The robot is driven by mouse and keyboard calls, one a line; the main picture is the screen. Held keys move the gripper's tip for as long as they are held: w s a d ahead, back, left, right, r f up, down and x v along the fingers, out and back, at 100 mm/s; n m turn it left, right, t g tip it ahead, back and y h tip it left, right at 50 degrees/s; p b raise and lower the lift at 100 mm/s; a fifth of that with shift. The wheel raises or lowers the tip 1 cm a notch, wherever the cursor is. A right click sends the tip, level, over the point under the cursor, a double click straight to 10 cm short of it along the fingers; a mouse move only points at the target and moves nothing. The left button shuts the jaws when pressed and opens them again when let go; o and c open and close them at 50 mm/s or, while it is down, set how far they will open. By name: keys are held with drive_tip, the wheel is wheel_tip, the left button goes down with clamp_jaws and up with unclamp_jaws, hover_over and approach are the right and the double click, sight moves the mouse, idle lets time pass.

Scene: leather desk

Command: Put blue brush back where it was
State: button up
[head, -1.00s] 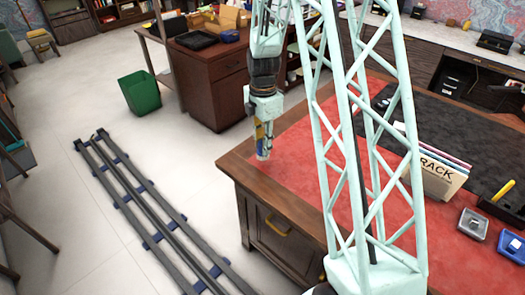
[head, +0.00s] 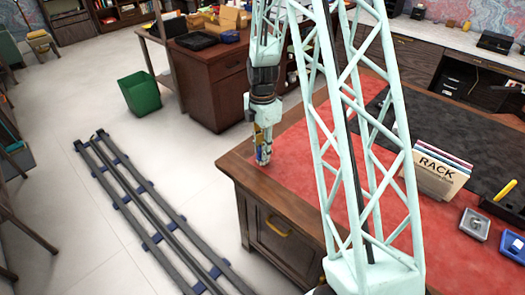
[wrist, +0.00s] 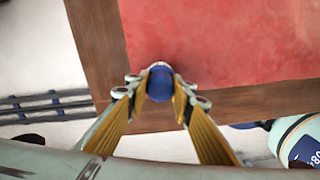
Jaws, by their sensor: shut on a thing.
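My gripper (head: 263,158) points down over the near left corner of the desk, seen at the far side of my lattice arm. In the wrist view its two yellow-lined fingers (wrist: 160,88) are shut on the blue brush (wrist: 160,84). The brush shows there end-on as a round blue end with a pale part beyond it. It lies over the line between the red leather and the wooden border. In the head view only a small bit of blue shows between the fingers. The brush's lower end and its gap to the desk cannot be told.
The red leather desk top (head: 300,160) is clear near the gripper. To the right stand a RACK card holder (head: 440,175), a grey tray (head: 474,224), a blue tray (head: 512,246) and a black holder with a yellow item (head: 505,200). Floor lies left of the desk edge.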

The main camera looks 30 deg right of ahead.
drive_tip(key=shift+f, duration=0.1)
drive_tip(key=o, duration=0.8)
wheel_tip(320, 180, up, 12)
drive_tip(key=shift+r+p, duration=0.15)
drive_tip(key=shift+p, duration=0.9)
idle(0.4)
